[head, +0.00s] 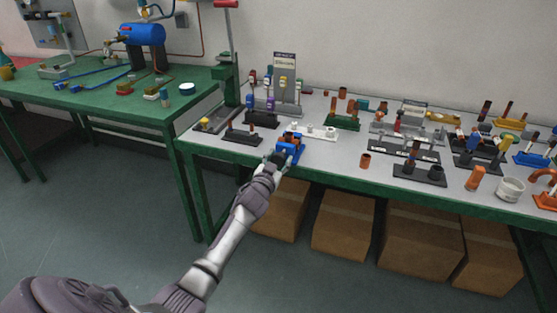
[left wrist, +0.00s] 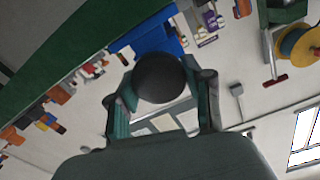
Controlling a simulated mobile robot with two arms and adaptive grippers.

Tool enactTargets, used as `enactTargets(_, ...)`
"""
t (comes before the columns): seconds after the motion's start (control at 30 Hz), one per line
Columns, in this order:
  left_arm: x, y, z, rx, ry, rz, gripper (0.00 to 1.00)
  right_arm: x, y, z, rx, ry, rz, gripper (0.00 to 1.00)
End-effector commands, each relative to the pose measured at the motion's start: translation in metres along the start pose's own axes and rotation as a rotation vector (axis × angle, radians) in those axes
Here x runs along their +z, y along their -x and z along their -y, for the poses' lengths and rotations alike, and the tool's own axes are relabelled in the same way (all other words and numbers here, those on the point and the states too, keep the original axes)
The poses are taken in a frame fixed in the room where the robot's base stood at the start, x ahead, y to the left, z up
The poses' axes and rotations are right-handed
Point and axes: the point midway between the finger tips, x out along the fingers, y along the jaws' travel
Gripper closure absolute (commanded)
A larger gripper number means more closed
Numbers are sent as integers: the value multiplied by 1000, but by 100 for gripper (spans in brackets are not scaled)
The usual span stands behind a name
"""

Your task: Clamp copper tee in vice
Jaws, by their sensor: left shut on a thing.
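A small blue vice (head: 290,144) stands at the front edge of the grey bench top, left of its middle. My left gripper (head: 279,158) reaches its near side from the front. In the left wrist view the gripper is shut on a dark round knob (left wrist: 161,77), with a finger on each side. A blue body (left wrist: 146,38), apparently the vice, lies just behind the knob. The vice jaws are mostly hidden, and I cannot tell whether a copper tee is between them. I cannot single out the tee among the copper pieces. My right gripper is not in view.
A short copper pipe (head: 366,160) and a copper cylinder (head: 475,178) stand to the right. A black rack (head: 243,136) stands left of the vice. Several other fitting racks crowd the back and right. Cardboard boxes (head: 342,222) lie under the bench.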

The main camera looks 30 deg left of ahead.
Motion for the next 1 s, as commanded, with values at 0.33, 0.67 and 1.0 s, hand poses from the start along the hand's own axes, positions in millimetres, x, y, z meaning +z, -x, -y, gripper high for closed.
enactTargets(0.33,1,0,-2,0,-329,1,84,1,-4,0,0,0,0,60)
enactTargets(0.67,1,0,-3,1,-596,0,84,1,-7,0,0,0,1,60)
enactTargets(1.0,2,0,-4,1,-748,1,84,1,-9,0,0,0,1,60)
